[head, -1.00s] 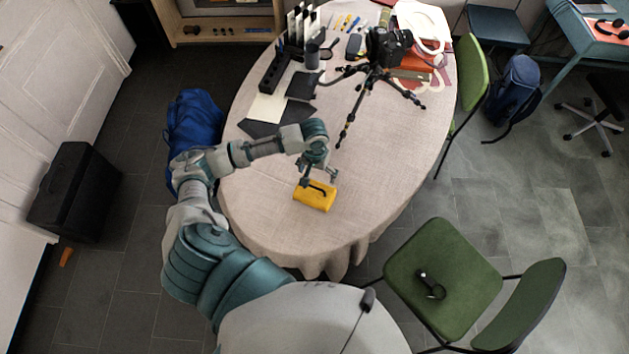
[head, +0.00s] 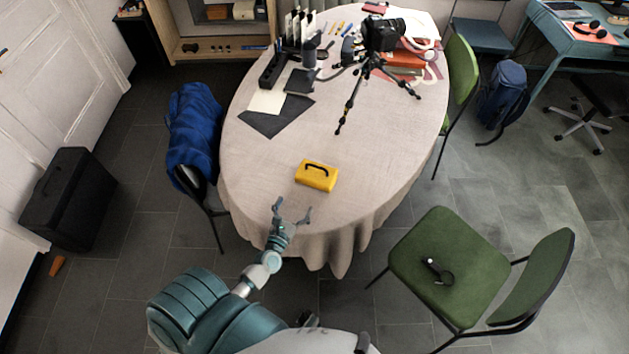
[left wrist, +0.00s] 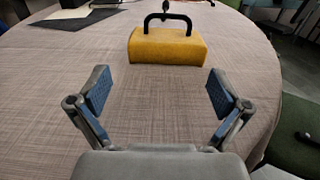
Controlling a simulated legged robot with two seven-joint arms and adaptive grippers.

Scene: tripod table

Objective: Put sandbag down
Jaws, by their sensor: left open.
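The yellow sandbag (head: 316,176) with a black handle lies on the near part of the oval table (head: 270,190), which has a beige cloth. It also shows in the left wrist view (left wrist: 168,47), resting flat with its handle standing up. My left gripper (head: 292,212) is open and empty at the near edge of the table, apart from the sandbag and on the near side of it. In the left wrist view its two fingers (left wrist: 160,93) are spread wide, with bare cloth between them. My right gripper is not in view.
A camera on a black tripod (head: 370,75) stands farther back on the table. Dark and pale sheets (head: 272,118) lie at the left. A green chair (head: 445,265) with a small black object stands at the right, and a chair with a blue jacket (head: 193,130) at the left.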

